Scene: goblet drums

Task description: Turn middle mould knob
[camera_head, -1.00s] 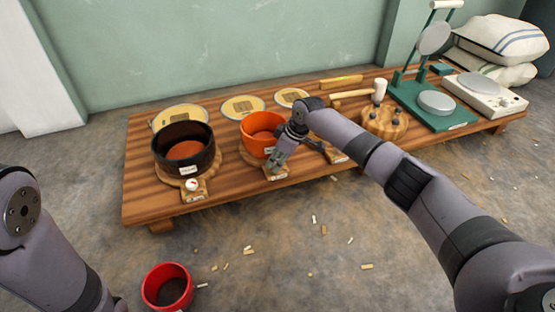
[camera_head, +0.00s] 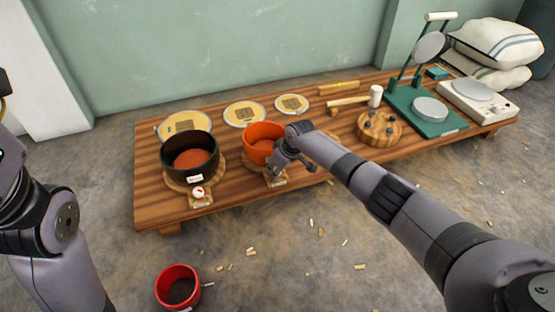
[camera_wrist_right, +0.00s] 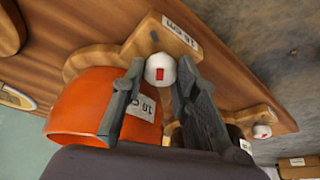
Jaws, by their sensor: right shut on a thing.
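The middle mould, an orange bowl (camera_head: 257,151), stands on a wooden base on the low table. Its knob (camera_wrist_right: 160,69) is white with a red mark and shows in the right wrist view, at the base's front by a size label. My right gripper (camera_head: 277,170) is at the front of the orange mould; in the right wrist view its fingers (camera_wrist_right: 161,72) are shut on the knob, one on each side. In the head view the gripper hides this knob. My left arm is at the left edge, and its gripper is out of view.
A black mould (camera_head: 188,168) with its own white knob (camera_head: 198,192) stands to the left. Round discs (camera_head: 245,113) lie behind. A mallet (camera_head: 375,96), round wooden block (camera_head: 379,128) and green press (camera_head: 425,122) are at the right. A red pot (camera_head: 178,285) stands on the floor.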

